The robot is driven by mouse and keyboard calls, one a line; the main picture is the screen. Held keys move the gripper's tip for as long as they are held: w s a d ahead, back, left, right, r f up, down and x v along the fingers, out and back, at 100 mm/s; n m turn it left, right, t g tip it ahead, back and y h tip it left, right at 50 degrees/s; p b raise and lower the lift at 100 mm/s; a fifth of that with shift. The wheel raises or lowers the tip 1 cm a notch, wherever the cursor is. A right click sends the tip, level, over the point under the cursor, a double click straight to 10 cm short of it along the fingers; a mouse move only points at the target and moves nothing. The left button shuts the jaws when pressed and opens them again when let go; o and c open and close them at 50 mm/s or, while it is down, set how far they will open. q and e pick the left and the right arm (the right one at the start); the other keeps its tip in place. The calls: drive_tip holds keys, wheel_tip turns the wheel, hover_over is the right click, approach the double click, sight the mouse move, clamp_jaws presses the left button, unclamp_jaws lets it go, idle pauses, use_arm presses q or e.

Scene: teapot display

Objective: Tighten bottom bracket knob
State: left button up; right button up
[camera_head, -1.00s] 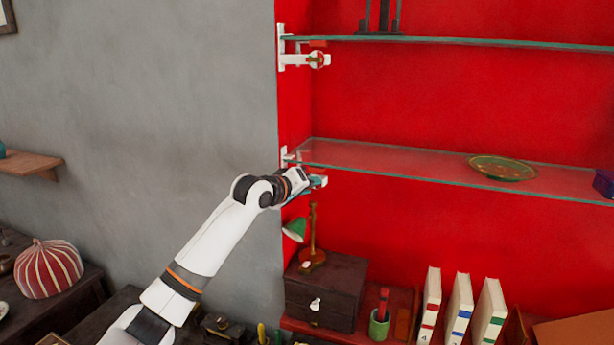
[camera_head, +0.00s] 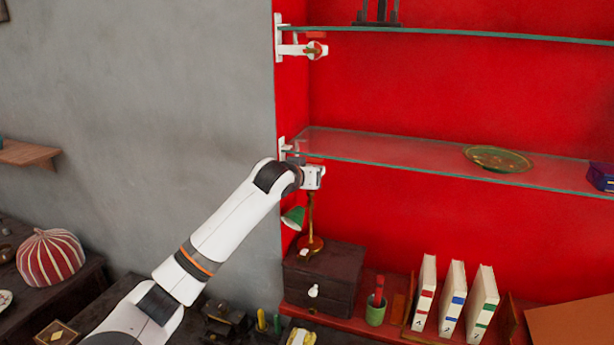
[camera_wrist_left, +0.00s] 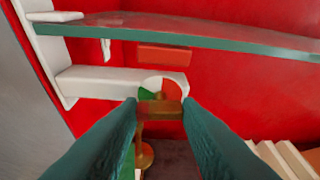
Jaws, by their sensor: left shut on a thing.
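The bottom bracket (camera_wrist_left: 110,82) is a white arm on the wall below the lower glass shelf (camera_wrist_left: 200,37). Its brown bar-shaped knob (camera_wrist_left: 160,109) sits in front of a round dial, partly green and partly red (camera_wrist_left: 173,88). The teal fingers of my left gripper (camera_wrist_left: 160,112) are closed on the knob, one on each side. In the head view the left gripper (camera_head: 311,178) is at the lower shelf's left end, where it hides the knob and most of the bracket. My right gripper does not show.
The upper bracket (camera_head: 296,50) with its own dial holds the upper glass shelf (camera_head: 450,36). A green plate (camera_head: 497,159) rests on the lower shelf. Below are a lamp with a green shade (camera_head: 293,217), a dark drawer box (camera_head: 322,280) and several white books (camera_head: 453,295).

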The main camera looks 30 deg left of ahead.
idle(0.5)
use_arm(q)
drive_tip(key=o, duration=1)
drive_tip(key=shift+s, duration=0.1)
drive_tip(key=b+v, duration=0.4)
drive_tip(key=v, duration=0.7)
drive_tip(key=shift+s+d+r+b, duration=0.2)
drive_tip(key=shift+s+r+b, duration=0.05)
drive_tip(key=shift+s+b, duration=0.1)
